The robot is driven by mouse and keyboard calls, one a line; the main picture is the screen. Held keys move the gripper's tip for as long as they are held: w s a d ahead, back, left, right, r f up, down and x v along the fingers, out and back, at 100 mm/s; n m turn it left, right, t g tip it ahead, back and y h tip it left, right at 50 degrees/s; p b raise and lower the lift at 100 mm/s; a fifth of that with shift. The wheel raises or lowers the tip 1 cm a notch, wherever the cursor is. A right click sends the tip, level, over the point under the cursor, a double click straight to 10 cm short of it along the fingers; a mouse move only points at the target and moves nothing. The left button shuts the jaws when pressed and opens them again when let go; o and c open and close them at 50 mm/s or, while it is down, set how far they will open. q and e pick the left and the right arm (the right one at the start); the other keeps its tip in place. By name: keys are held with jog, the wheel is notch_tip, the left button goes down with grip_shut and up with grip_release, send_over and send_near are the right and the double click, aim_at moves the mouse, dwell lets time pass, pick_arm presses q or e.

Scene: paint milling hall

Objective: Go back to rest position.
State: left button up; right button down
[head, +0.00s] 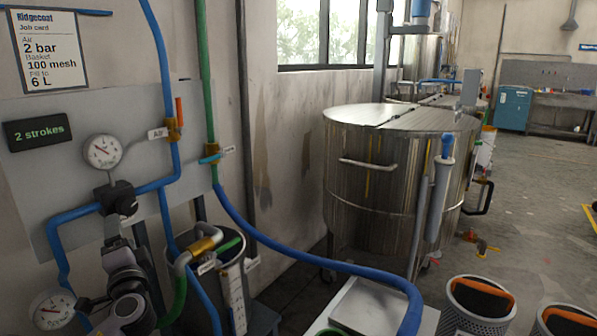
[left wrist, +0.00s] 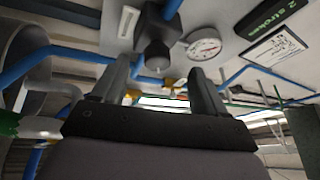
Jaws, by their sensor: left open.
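My left gripper (head: 116,230) is at the lower left of the head view, just below the dark regulator (head: 118,196) on the wall panel. In the left wrist view its two fingers (left wrist: 160,82) stand apart, with nothing seen between them but the background. The regulator (left wrist: 160,18) and its dark round knob (left wrist: 153,56) show beyond the fingertips there. Whether a finger touches the knob cannot be told. My right gripper is in neither view.
Blue air pipes (head: 158,185), a pressure gauge (head: 103,152) and a lower gauge (head: 52,309) crowd the left arm. A lidded pot (head: 235,275) with hoses stands just right. A large steel vessel (head: 370,190) and baskets (head: 482,300) stand farther right. Open floor lies behind them.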

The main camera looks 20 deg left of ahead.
pick_arm(q)
jog(key=s+d+f+m+h, duration=0.2)
jog(key=d+f+h, duration=0.3)
jog(key=f, duration=0.4)
jog(key=s+d+f+m+h, duration=0.15)
jog(key=d+f+h, duration=0.3)
jog(key=f, duration=0.55)
jog(key=s+d+f+g+h, duration=0.2)
jog(key=s+d+f+h, duration=0.4)
jog(key=s+d+f, duration=0.35)
jog(key=s+d+f+n+g+h, duration=0.1)
jog(key=s+d+f+n+h, duration=0.1)
jog(key=s+d+h, duration=0.3)
jog(key=s+d+n+y, duration=0.15)
jog(key=d+n, duration=0.25)
jog(key=d, duration=0.5)
jog(key=shift+n+y, duration=0.3)
jog(key=shift+n, duration=0.05)
notch_tip(320, 180, up, 4)
jog(key=p, duration=0.5)
jog(key=shift+w+r, duration=0.15)
jog(key=shift+r, duration=0.1)
jog(key=shift+t, duration=0.3)
